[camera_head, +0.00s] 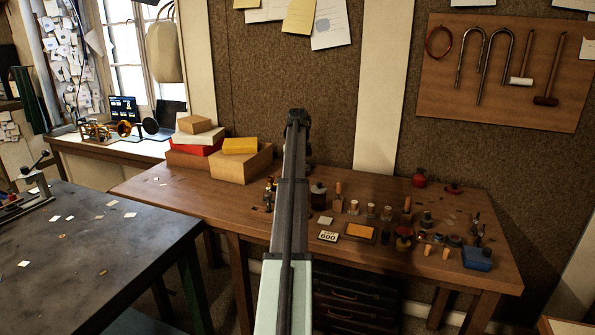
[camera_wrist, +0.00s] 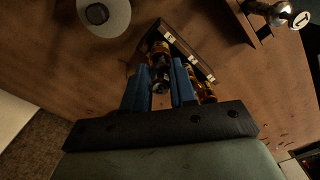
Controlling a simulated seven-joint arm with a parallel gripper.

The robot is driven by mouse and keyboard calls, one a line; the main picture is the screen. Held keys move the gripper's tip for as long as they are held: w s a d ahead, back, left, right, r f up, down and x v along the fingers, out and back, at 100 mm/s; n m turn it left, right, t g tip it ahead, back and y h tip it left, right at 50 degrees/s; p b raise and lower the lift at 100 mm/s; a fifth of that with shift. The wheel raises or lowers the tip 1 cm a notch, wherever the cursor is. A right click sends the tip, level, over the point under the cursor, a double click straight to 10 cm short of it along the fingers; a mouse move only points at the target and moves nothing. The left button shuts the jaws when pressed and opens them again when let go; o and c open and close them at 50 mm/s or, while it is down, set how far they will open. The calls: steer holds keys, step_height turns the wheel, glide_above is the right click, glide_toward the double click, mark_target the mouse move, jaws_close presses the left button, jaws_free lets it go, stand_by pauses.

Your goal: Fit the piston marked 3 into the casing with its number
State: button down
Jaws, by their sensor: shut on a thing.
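My gripper (camera_wrist: 160,70) has blue fingers and shows in the wrist view. It is shut on a brass-and-dark cylindrical piston (camera_wrist: 161,85) between the fingers; I cannot read a number on it. Another brass piston (camera_wrist: 207,93) lies beside the right finger, near the rack. A shiny metal part with a white face marked 1 (camera_wrist: 303,20) is at the top right. In the head view my arm hides the gripper and the work under it.
The wooden bench (camera_head: 210,193) carries boxes (camera_head: 240,165) at the back left. Several jars, corks and small bottles crowd its right half, with a blue box (camera_head: 477,258) near the right edge. A pale round thing (camera_wrist: 103,15) is at the wrist view's top left.

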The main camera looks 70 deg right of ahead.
steer(key=c, duration=0.5)
jaws_free()
steer(key=shift+r, duration=3.5)
